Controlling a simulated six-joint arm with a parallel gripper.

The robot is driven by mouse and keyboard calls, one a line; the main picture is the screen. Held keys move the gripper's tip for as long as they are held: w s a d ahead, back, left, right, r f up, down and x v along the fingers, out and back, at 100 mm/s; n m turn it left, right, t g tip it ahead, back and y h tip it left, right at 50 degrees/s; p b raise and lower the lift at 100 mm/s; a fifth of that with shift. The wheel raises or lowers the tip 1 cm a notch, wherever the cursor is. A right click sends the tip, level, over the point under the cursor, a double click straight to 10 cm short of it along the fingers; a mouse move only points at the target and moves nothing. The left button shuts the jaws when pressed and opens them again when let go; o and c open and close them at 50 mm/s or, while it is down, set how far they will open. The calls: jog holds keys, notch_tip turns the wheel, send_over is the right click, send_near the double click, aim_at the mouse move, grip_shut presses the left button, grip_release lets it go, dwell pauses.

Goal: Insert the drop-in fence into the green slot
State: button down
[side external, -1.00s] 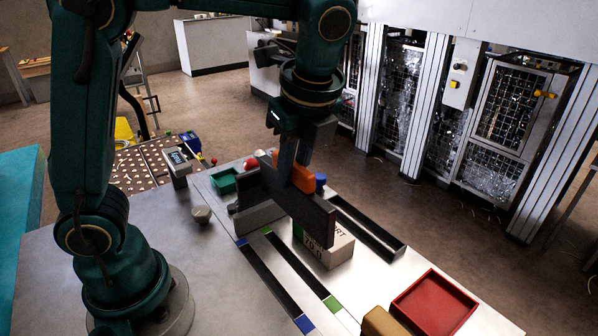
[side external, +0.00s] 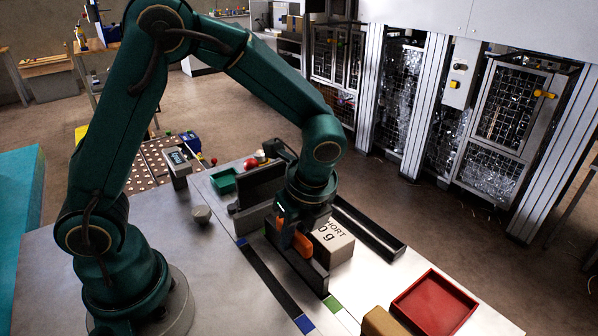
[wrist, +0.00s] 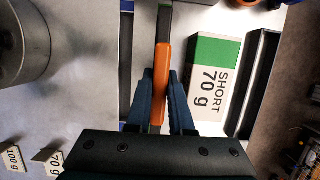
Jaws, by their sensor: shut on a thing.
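The drop-in fence (side external: 315,272) is a dark upright panel with an orange grip (side external: 302,244). My gripper (side external: 290,234) is shut on the orange grip, which shows between the two fingers in the wrist view (wrist: 161,85). The fence stands lengthwise over the green slot, whose green end mark (side external: 331,303) shows just past its near end. The fence and my gripper hide most of that slot. I cannot tell whether the fence's lower edge is inside the slot or just above it.
The blue-marked slot (side external: 270,278) runs parallel on the left and looks empty. The SHORT 70 g ream (side external: 335,243) lies close on the fence's right, with a dark rail (side external: 368,226) beyond. A red tray (side external: 434,304) and tan block (side external: 382,322) are at the near right.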

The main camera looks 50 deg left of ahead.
jog(key=shift+f, duration=0.15)
jog(key=c, duration=0.8)
grip_release()
